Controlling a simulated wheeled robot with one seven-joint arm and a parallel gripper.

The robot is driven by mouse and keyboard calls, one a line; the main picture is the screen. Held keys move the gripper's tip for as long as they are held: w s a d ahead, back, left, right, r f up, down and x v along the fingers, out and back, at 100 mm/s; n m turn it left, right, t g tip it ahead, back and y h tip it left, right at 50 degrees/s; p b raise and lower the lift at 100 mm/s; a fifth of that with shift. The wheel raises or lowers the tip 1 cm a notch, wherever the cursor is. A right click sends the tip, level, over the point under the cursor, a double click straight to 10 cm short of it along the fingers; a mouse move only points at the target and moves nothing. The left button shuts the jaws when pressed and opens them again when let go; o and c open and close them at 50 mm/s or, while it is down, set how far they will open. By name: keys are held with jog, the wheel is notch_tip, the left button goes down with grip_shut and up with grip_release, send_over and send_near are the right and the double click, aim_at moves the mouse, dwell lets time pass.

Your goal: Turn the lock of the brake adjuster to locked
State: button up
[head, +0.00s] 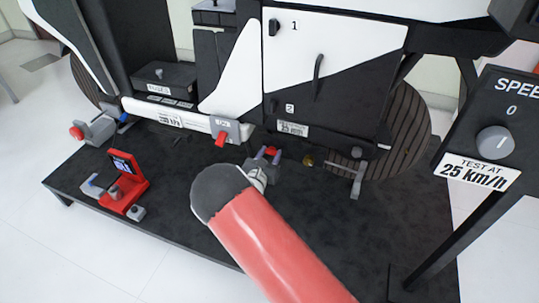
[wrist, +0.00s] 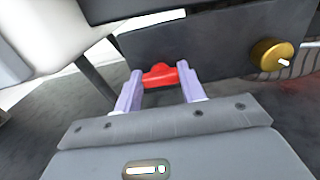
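A red winged knob (wrist: 160,74), which looks like the lock of the brake adjuster, sits on a dark plate (wrist: 215,42) in the wrist view. A brass knob (wrist: 272,55) with a pale tip is to its right on the same plate; it also shows in the head view (head: 308,161). My gripper (wrist: 160,78) is open, with one pale purple finger on each side of the red knob. Narrow gaps seem to show between fingers and knob; contact is unclear. In the head view my gripper (head: 268,154) is partly hidden by my red arm.
A grey block with a red lever (head: 221,139) is left of my gripper. A red stand with a small screen (head: 125,182) is on the dark platform (head: 165,222) at left. A speed dial post (head: 495,140) stands at right. A white-and-black body panel (head: 335,60) rises behind.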

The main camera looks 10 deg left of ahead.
jog(key=shift+c, duration=1.3)
jog(key=n+p, duration=0.2)
jog(key=n, duration=0.2)
jog(key=shift+a+r+p, duration=0.1)
jog(key=shift+r+p, duration=0.05)
jog(key=shift+p, duration=0.2)
jog(key=n+p, duration=0.2)
jog(key=n, duration=0.2)
jog(key=shift+n, duration=0.3)
jog(key=n+p, duration=0.2)
jog(key=n, duration=0.2)
jog(key=shift+a, duration=0.1)
jog(key=n, duration=0.1)
jog(key=n+p, duration=0.1)
jog(key=n, duration=0.3)
jog(key=shift+f, duration=0.3)
jog(key=shift+n, duration=0.3)
